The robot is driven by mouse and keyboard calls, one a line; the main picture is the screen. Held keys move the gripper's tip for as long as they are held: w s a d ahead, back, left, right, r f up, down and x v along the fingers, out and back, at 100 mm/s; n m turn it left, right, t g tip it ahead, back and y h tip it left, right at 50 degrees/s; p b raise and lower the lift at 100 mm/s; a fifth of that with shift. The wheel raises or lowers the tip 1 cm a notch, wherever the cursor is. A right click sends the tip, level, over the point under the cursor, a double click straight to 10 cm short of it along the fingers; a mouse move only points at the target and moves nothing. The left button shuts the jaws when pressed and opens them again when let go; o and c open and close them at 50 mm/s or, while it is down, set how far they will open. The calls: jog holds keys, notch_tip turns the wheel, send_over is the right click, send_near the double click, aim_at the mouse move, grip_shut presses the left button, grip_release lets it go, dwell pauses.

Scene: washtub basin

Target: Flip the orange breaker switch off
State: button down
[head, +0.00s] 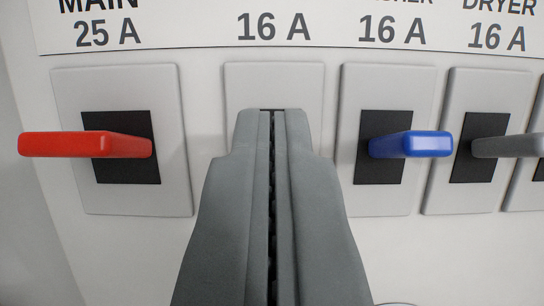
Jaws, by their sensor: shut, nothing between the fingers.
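My gripper (272,115) is shut and empty, its fingertips in front of the second breaker plate (274,78), under a "16 A" label. The gripper covers the middle of this plate, so any lever there is hidden. No orange lever shows in view. I cannot tell whether the fingertips touch the plate or something behind them.
A red lever (85,145) under "MAIN 25 A" sticks out to the left. A blue lever (411,145) on the third plate and a grey lever (508,146) under "DRYER 16 A" stand to the right.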

aim_at(272, 24)
jog(key=v, duration=0.9)
jog(key=shift+s+r, duration=0.3)
jog(key=shift+s, duration=0.05)
dwell(0.4)
dwell(0.4)
jog(key=s+f+g, duration=0.1)
jog(key=s+f, duration=0.7)
jog(key=s, duration=0.5)
jog(key=s+f+g, duration=0.2)
jog(key=s+f, duration=0.6)
jog(key=s, duration=0.6)
jog(key=s+f+g, duration=0.1)
jog(key=s+f, duration=0.7)
jog(key=s, duration=0.6)
jog(key=shift+g, duration=0.4)
